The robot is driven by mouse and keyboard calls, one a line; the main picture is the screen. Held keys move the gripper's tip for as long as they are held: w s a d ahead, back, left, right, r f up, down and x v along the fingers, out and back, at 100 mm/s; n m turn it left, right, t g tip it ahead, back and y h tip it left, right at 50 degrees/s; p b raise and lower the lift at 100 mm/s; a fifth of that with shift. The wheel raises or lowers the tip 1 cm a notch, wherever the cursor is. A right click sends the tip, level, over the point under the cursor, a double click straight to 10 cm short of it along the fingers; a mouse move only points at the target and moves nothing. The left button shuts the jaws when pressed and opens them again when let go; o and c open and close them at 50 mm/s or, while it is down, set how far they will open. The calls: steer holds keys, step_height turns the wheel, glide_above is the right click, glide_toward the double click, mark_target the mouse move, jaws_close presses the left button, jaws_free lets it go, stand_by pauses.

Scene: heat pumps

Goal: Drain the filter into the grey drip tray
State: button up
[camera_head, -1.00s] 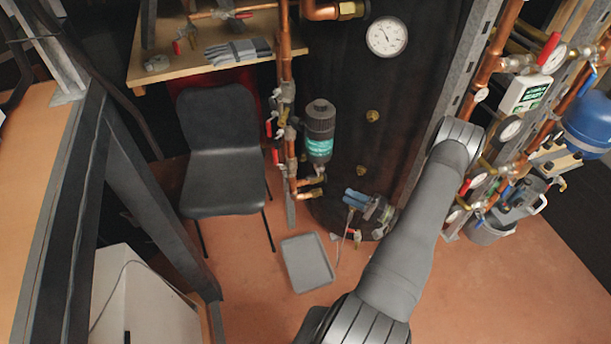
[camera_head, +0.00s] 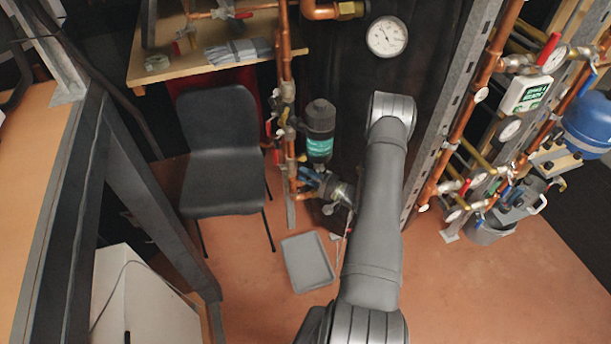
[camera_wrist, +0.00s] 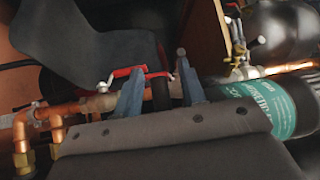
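The filter (camera_head: 320,118) is a dark upright cylinder with a teal label, mounted beside copper pipework. It also shows in the wrist view (camera_wrist: 265,112), lying sideways at the right. The grey drip tray (camera_head: 307,262) lies empty on the floor below, apart from the filter. My gripper (camera_head: 308,178) is just below the filter's lower end, near the pipes. In the wrist view its two blue fingers (camera_wrist: 160,90) stand apart, with a red-handled valve lever (camera_wrist: 125,73) and a dark part between or behind them. I cannot tell whether they touch anything.
A black chair (camera_head: 222,150) stands left of the pipes. A large dark tank with a dial gauge (camera_head: 387,36) is behind my arm. Copper pipes and valves with red levers (camera_head: 268,127) run close by. The orange floor around the tray is mostly clear.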

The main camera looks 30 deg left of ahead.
steer(key=shift+a, duration=0.25)
jaws_close()
steer(key=w+d+f+n+t+h, duration=0.3)
steer(key=f+n+h, duration=0.3)
steer(key=h, duration=0.5)
steer(key=shift+w+d+n+t, duration=0.3)
steer(key=shift+n+t, duration=0.5)
steer(key=shift+n, duration=0.6)
